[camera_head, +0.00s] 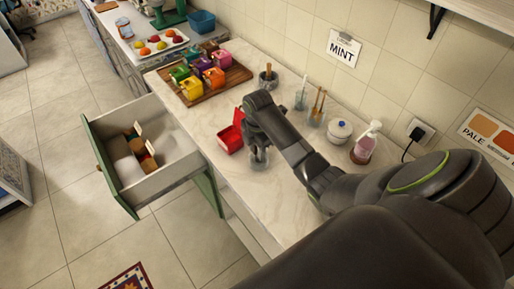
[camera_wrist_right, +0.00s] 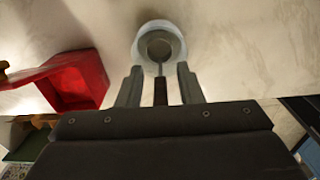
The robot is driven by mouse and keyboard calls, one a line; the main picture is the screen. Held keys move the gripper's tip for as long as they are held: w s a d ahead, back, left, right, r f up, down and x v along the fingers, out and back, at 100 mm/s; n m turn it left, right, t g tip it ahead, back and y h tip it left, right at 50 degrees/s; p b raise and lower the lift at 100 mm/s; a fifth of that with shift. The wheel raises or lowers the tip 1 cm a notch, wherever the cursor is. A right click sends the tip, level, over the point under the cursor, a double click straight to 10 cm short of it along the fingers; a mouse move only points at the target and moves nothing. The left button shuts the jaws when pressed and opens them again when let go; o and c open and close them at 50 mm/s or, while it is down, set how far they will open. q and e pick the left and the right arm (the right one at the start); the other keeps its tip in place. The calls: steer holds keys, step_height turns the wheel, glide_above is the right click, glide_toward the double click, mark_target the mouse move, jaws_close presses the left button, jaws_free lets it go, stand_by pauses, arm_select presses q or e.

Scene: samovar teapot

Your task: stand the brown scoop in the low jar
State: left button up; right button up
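The low jar (camera_head: 259,161) is a small, clear round vessel on the pale counter, below my right gripper (camera_head: 256,143) in the head view. In the right wrist view the jar (camera_wrist_right: 158,42) shows as a pale ring with a grey middle. The brown scoop (camera_wrist_right: 160,92) has its dark handle between the fingers of my right gripper (camera_wrist_right: 160,85), and its thin shaft reaches to the jar's mouth. A gap shows on each side of the handle, so the fingers look open around it. The scoop's lower end is hard to make out. My left gripper is out of view.
An open red tin (camera_head: 231,140) stands just left of the jar. A wooden tray (camera_head: 238,75) with several coloured tins lies farther back. A white pot (camera_head: 340,131) and a pink soap bottle (camera_head: 366,143) stand by the wall. An open drawer (camera_head: 182,161) juts out at left.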

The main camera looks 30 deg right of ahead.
steer(key=shift+w+r, duration=0.1)
steer(key=shift+r, duration=0.55)
step_height(320, 180, up, 12)
steer(key=p, duration=0.5)
steer(key=shift+f, duration=0.25)
steer(key=shift+f, duration=0.1)
